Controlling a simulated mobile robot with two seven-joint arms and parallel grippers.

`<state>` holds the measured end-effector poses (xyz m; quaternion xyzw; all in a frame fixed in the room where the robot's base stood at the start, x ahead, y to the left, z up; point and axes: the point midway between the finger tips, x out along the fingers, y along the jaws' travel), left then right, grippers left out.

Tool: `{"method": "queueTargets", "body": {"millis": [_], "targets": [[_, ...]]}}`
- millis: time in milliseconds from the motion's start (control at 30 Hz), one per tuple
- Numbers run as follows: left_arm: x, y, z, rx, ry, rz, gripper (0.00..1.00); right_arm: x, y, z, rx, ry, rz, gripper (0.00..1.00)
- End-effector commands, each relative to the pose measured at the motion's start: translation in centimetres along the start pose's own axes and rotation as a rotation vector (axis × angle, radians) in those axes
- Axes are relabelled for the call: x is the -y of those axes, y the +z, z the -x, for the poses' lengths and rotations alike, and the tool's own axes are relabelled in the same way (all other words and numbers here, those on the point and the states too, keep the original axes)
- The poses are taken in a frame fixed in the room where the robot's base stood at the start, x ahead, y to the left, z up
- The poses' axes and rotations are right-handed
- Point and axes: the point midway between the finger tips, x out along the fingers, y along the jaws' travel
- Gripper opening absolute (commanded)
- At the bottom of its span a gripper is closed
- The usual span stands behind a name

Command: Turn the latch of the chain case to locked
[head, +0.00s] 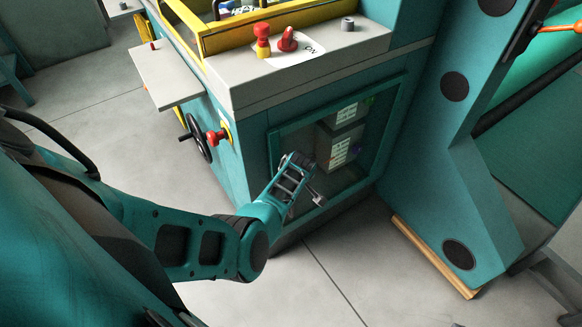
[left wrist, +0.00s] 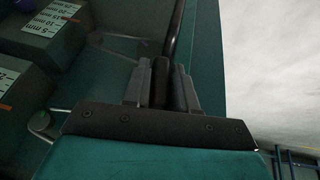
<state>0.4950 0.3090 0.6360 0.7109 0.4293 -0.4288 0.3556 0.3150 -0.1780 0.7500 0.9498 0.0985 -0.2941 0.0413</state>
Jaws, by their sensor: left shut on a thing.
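The chain case is the teal cabinet with a framed window (head: 386,125) on the machine's lower front. My left gripper (head: 297,163) is in front of the window's left part, and the fingers are hard to make out there. In the left wrist view my left gripper (left wrist: 162,84) is shut on a dark latch piece (left wrist: 174,42), with grey fingers on both sides of it. A dark bar rises above the fingers there. The latch's markings and exact angle are hidden or too small to tell. My right gripper is not in view.
Labelled grey boxes (head: 335,151) stand behind the window. A black handwheel (head: 196,138) and red knob (head: 215,137) sit on the machine's left side. A teal upright (head: 440,150) stands close on the right. The floor in front is clear.

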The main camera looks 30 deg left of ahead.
Motion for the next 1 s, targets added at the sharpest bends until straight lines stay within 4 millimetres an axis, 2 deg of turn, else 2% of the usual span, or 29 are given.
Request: {"method": "queueTargets", "body": {"millis": [300, 867, 900, 1000], "targets": [[0.03, 0.03, -0.19, -0.001, -0.117, -0.05, 0.0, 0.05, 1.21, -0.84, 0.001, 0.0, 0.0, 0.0], [0.09, -0.01, -0.1, -0.001, -0.141, -0.06, 0.0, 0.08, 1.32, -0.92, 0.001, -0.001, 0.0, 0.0], [0.09, 0.0, -0.1, 0.0, -0.141, -0.059, 0.29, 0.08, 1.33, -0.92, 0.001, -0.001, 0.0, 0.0], [0.08, -0.01, -0.09, 0.0, -0.141, -0.059, 0.39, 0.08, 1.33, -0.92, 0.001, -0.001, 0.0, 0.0]]}}
